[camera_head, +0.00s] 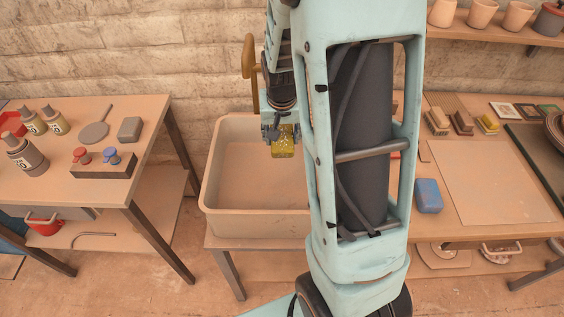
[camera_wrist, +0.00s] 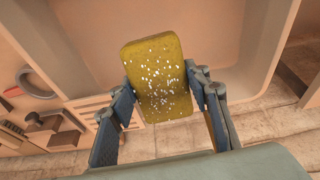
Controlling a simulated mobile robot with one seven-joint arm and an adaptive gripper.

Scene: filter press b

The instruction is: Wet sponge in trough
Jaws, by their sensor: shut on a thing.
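The sponge (camera_wrist: 157,70) is a yellow block with white speckles. In the wrist view it is held between the two fingers of my gripper (camera_wrist: 162,88), which is shut on it. In the head view the sponge (camera_head: 285,140) hangs below my gripper (camera_head: 281,126), over the trough (camera_head: 255,208). The trough is a wide, beige, open basin on a stand, and its visible floor looks bare. My arm hides its right part. The sponge appears above the basin floor; whether it is below the rim is hard to tell.
A brown tap (camera_head: 249,70) rises behind the trough. A table (camera_head: 150,110) with bottles and stamps stands left. A bench at right holds a blue block (camera_head: 428,196), a pale board (camera_head: 490,182) and several brushes. A shelf with pots (camera_head: 482,13) hangs above.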

